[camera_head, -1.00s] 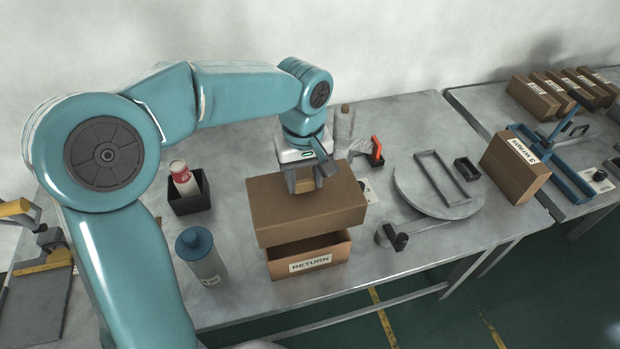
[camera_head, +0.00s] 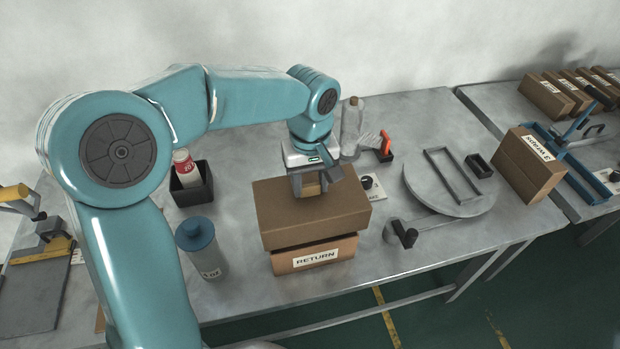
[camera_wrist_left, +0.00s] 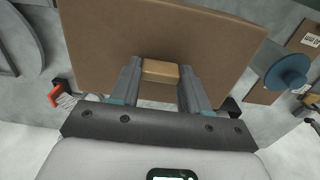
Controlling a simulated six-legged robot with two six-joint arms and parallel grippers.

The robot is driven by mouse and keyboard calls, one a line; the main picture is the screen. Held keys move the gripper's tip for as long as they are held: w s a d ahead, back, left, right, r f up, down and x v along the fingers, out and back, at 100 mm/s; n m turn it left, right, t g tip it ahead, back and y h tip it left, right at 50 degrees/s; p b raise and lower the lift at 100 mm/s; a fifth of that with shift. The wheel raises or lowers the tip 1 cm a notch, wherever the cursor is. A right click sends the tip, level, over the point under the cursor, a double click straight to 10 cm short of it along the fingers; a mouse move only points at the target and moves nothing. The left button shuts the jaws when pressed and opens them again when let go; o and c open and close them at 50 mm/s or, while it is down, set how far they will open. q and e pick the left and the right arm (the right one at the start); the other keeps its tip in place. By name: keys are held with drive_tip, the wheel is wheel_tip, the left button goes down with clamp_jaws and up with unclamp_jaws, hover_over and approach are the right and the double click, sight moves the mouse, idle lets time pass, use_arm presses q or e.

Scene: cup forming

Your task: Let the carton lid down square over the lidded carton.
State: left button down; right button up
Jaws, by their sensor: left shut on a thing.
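The carton lid (camera_head: 325,210) is a brown cardboard cover held nearly level over the lidded carton. The carton (camera_head: 312,258) stands on the table with a white RETURN label on its front. A thin dark gap shows between the lid's front edge and the carton; whether the lid touches it farther back is hidden. My left gripper (camera_head: 310,190) is shut on the tan block on top of the lid. In the left wrist view the fingers (camera_wrist_left: 160,75) clasp this block, with the lid (camera_wrist_left: 150,35) beyond. My right gripper is not in view.
A grey bottle with a blue cap (camera_head: 202,250) stands left of the carton. A round turntable (camera_head: 447,183) lies to the right, with a black-knobbed crank (camera_head: 404,233) nearer the carton.

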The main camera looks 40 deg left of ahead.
use_arm(q)
wheel_tip(320, 180, down, 3)
drive_tip(key=shift+s+a+r+b, duration=0.1)
drive_tip(key=shift+b, duration=0.8)
wheel_tip(320, 180, down, 8)
drive_tip(key=b, duration=0.6)
drive_tip(key=shift+f+b, duration=0.2)
drive_tip(key=shift+b, duration=0.2)
drive_tip(key=shift+c, duration=2.3)
unclamp_jaws()
wheel_tip(320, 180, up, 16)
drive_tip(key=shift+r+p, duration=0.15)
drive_tip(key=shift+p, duration=0.8)
